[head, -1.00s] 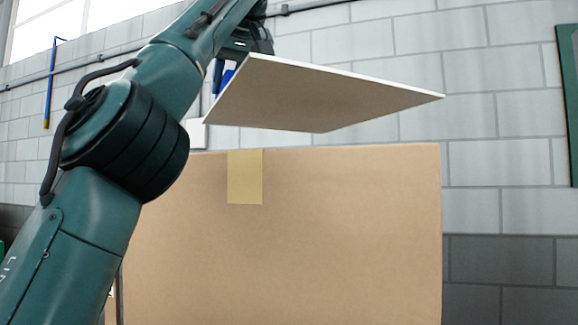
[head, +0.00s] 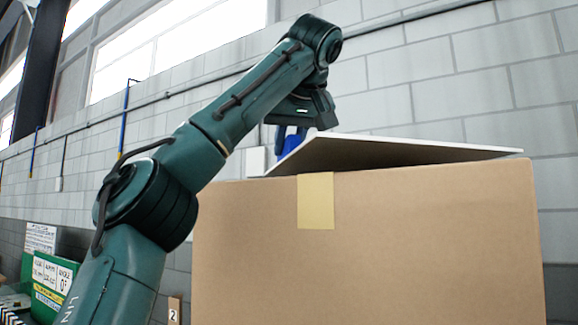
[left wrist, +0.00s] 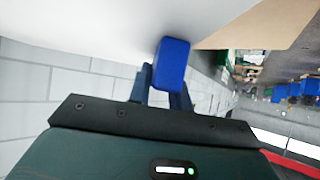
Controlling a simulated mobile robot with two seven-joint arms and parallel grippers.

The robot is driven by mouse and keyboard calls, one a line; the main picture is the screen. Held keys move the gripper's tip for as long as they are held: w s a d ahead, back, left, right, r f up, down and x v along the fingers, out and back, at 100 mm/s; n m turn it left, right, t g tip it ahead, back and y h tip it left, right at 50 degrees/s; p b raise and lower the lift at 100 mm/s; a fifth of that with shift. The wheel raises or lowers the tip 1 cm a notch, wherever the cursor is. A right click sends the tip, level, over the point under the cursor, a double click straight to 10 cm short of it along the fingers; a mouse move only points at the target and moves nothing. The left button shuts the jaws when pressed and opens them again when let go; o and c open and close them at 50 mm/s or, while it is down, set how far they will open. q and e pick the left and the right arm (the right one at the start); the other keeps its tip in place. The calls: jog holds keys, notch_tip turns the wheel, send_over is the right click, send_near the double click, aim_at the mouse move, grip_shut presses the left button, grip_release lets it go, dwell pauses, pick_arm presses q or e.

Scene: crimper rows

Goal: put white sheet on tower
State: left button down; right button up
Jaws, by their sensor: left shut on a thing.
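The white sheet (head: 395,151) is a thin flat board with a light edge, seen from slightly below in the head view. My left gripper (head: 291,142) is shut on its left side, with a blue finger pad showing. The tower (head: 400,245) is a big brown cardboard box with a tan tape strip. The sheet is at the box's top edge, slightly tilted; I cannot tell whether it touches. In the left wrist view the sheet (left wrist: 90,22) fills the upper left, beside the blue pad of my left gripper (left wrist: 170,65), and brown cardboard (left wrist: 270,25) shows to the right. My right gripper is not in view.
A grey block wall (head: 420,75) with a pipe and windows stands behind. Green and white signed bins (head: 52,275) are at the lower left. In the left wrist view several blue objects (left wrist: 295,90) lie far off at the right.

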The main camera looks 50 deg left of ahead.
aim_at(288, 164)
pick_arm(q)
jog(key=shift+f+b, duration=0.3)
jog(key=shift+f, duration=1.4)
jog(key=shift+f+b, duration=0.25)
jog(key=shift+b, duration=0.05)
jog(key=c, duration=1.3)
grip_release()
jog(key=shift+r, duration=0.1)
jog(key=shift+r+p, duration=0.2)
jog(key=shift+p, duration=0.15)
jog(key=shift+s+d, duration=0.1)
jog(key=shift+d, duration=0.15)
jog(key=b+v, duration=0.2)
jog(key=v, duration=0.9)
jog(key=shift+s+d+r, duration=0.1)
jog(key=shift+d+r, duration=0.1)
jog(key=shift+r, duration=0.05)
